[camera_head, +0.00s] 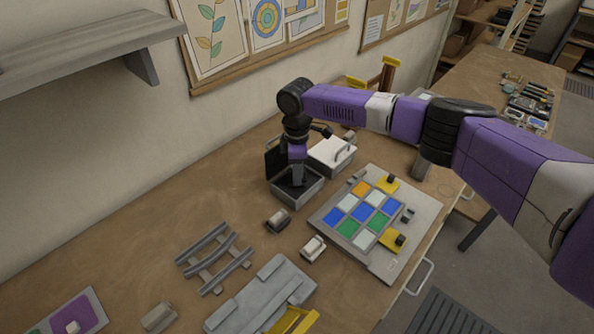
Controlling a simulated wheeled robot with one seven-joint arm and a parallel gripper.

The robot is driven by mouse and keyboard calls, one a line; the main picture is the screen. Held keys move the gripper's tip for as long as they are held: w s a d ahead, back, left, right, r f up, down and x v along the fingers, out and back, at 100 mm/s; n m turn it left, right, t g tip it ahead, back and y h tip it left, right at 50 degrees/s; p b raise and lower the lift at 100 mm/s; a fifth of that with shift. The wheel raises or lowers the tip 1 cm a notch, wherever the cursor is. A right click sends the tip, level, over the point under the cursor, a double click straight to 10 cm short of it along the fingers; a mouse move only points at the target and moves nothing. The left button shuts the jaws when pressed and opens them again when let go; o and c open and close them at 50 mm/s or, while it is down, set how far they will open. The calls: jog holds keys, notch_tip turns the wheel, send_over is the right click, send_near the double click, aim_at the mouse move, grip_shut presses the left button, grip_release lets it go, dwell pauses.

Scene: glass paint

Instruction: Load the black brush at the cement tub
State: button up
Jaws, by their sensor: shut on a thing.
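My gripper (297,178) points down into an open grey tub with a dark inside (312,194), which I take for the cement tub. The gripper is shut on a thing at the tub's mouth. This looks like the black brush, but it is dark against the dark inside and its shape is hard to make out. I cannot tell whether its tip touches what is in the tub. A black upright panel, like a raised lid (275,160), stands at the tub's back left.
A white-lidded box (330,152) stands right behind the tub. A panel of coloured glass squares (328,216) with yellow clamps lies to the right. Small blocks (277,220), a grey rack (214,258) and a grey fixture (262,296) lie in front. A shelf (80,52) juts out upper left.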

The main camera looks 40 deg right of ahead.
jog(key=shift+s+f, duration=0.25)
jog(key=shift+f, duration=0.2)
dwell(0.6)
jog(key=shift+w+r, duration=0.15)
jog(key=shift+r, duration=1.75)
jog(key=shift+w+r, duration=0.1)
jog(key=shift+r, duration=1.8)
jog(key=shift+s, duration=0.15)
